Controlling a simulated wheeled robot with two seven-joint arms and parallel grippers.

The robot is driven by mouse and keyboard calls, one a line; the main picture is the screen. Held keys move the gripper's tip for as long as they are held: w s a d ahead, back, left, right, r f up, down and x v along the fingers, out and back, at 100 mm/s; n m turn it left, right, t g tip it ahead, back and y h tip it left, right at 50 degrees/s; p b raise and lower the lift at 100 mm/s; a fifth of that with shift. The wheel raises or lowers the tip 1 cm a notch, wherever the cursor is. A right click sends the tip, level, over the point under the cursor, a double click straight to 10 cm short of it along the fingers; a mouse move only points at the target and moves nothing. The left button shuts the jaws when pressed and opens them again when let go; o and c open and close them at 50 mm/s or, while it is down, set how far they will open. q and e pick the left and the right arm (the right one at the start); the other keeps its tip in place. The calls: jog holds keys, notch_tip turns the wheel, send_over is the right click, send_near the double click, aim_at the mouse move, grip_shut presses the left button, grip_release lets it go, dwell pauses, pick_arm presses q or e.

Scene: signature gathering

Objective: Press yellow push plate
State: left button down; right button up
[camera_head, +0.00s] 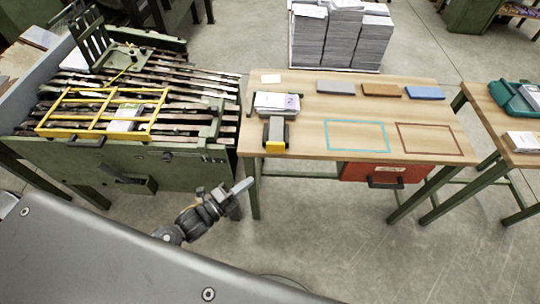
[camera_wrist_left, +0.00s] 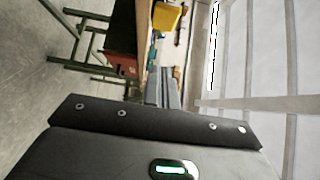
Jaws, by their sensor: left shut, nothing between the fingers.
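The yellow push plate (camera_head: 275,147) is on the front end of a small dark-and-grey device on the wooden table, near its front left edge. In the left wrist view the yellow plate (camera_wrist_left: 167,18) shows at the top, beyond the fingers. My left gripper (camera_head: 249,184) is shut and empty, in front of the table's left leg in the picture, apart from the plate. Its closed fingers (camera_wrist_left: 164,75) also show in the left wrist view. My right gripper is not in view.
A paper stack (camera_head: 277,103) lies just behind the device. The table (camera_head: 330,106) also holds grey, brown and blue blocks at the back. A red drawer (camera_head: 380,172) hangs below. A green machine (camera_head: 190,172) with a yellow frame (camera_head: 88,90) stands left.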

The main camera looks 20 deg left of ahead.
pick_arm(q)
jog(key=p, duration=0.2)
send_near(280, 149)
jog(key=d, duration=0.4)
jog(key=w, duration=0.2)
jog(key=w+a, duration=0.1)
jog(key=w, duration=0.1)
jog(key=shift+w+a, duration=0.1)
jog(key=shift+w, duration=0.35)
